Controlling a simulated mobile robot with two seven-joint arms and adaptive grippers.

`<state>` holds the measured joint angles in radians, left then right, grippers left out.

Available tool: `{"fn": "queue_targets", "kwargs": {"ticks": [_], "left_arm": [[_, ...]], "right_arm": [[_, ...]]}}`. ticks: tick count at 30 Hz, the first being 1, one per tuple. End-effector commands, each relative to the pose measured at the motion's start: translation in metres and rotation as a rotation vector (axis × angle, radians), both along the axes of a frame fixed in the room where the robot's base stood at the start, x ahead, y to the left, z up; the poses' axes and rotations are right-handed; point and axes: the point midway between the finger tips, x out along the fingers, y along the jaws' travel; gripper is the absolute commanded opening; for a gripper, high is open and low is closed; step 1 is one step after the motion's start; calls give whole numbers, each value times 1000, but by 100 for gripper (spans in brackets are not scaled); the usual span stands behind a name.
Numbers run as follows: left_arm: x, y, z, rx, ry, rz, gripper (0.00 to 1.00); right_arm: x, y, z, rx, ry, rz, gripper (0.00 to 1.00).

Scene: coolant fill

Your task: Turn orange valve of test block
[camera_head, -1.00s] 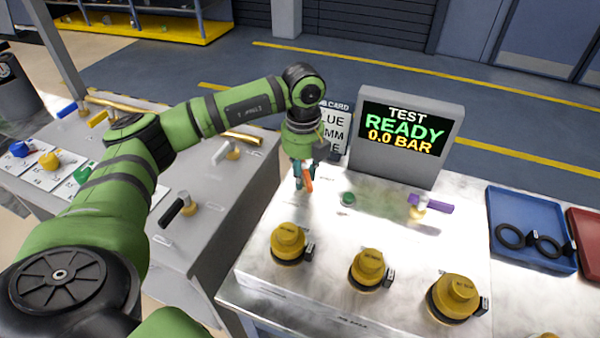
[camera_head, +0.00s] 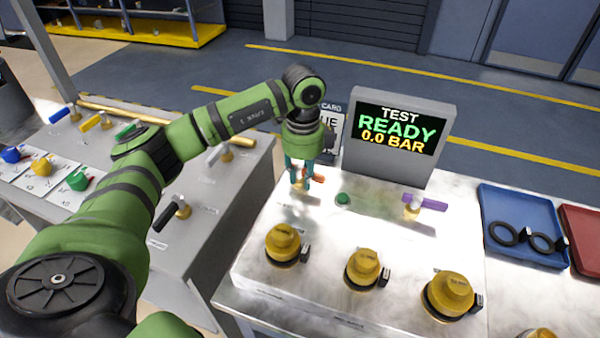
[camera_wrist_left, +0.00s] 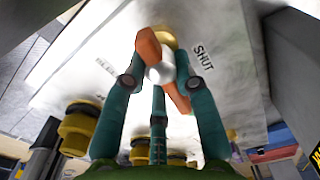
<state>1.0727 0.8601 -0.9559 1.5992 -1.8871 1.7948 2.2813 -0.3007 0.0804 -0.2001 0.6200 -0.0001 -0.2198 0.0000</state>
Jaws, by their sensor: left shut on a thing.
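The orange valve handle (camera_head: 318,178) is at the back left of the test block (camera_head: 345,225). My left gripper (camera_head: 302,180) points down over it, shut on the handle, with fingers on both sides. In the left wrist view the orange handle (camera_wrist_left: 150,50) runs diagonally between the teal fingers (camera_wrist_left: 160,85), with a pale round hub at its middle. The word SHUT is printed on the block to the right of it. A label on the left is too blurred to read. My right gripper is in neither view.
A display (camera_head: 400,135) reading TEST READY 0.0 BAR stands close behind the gripper. A purple valve handle (camera_head: 428,202), a green button (camera_head: 343,198) and yellow caps (camera_head: 283,243) are on the block. A blue tray (camera_head: 530,205) with black rings lies at right.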

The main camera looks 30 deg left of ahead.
Motion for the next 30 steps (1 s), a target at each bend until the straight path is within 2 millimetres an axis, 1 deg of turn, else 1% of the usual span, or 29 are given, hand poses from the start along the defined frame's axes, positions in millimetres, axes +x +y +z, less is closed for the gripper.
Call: {"fn": "queue_targets", "kwargs": {"ticks": [1,10,25,26,27,30], "left_arm": [[2,-3,1,-7,-7,22,0],[4,-2,1,-7,-9,125,0],[5,-1,2,-5,-12,145,0],[5,-1,2,-4,-12,144,33],[5,-1,2,-3,-13,144,48],[5,-1,2,-3,-11,145,48]], "right_arm": [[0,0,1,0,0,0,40],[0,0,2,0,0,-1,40],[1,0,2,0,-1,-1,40],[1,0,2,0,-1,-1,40],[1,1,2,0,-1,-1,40],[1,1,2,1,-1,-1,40]]}}
